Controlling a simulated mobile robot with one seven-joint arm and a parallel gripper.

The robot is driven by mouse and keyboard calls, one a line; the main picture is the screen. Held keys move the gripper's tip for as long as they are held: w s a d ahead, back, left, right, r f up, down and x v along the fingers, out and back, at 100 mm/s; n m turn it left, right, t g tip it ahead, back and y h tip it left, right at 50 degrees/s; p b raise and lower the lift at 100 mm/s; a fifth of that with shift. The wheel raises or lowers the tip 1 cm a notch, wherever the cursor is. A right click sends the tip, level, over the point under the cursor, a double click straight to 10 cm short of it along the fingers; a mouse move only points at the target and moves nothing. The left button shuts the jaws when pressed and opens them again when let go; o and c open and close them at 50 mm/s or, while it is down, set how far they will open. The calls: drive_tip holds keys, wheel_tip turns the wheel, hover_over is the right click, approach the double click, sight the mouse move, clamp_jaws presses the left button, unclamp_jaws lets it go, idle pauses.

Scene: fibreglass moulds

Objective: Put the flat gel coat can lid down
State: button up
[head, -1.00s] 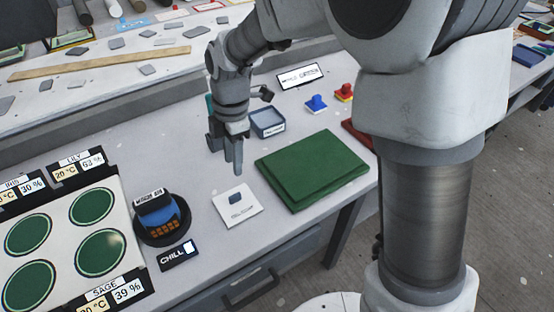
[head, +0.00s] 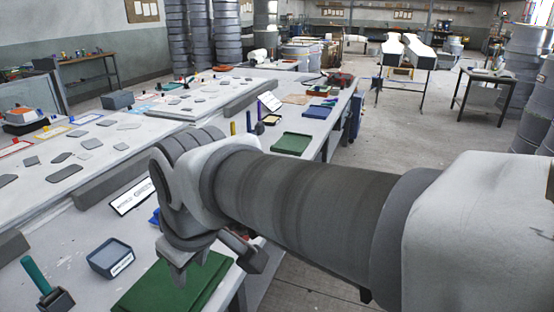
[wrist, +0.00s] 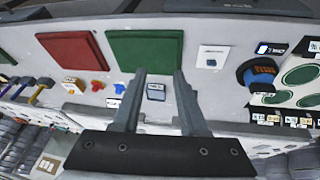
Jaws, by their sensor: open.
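The mat also shows in the wrist view (wrist: 145,48). A white square card (wrist: 213,50) with a small dark piece on it lies on the bench right of the mat in the wrist view. I cannot tell whether that piece is the flat gel coat can lid. No other lid can be made out. The card is outside the current head view.
A small blue-grey labelled tray (head: 110,262) stands left of the mat, with a teal-handled tool (head: 42,280) nearby. A white sign (head: 132,197) lies behind. The wrist view shows a red mat (wrist: 70,48) and a round dark-and-blue device (wrist: 260,73).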

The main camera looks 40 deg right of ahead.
drive_tip(key=s+d+m, duration=0.2)
drive_tip(key=m, duration=0.1)
drive_tip(key=s+m+t, duration=0.1)
drive_tip(key=s, duration=0.1)
drive_tip(key=shift+d+m, duration=0.4)
drive_tip(key=shift+r, duration=0.1)
wheel_tip(320, 180, up, 4)
drive_tip(key=p, duration=0.4)
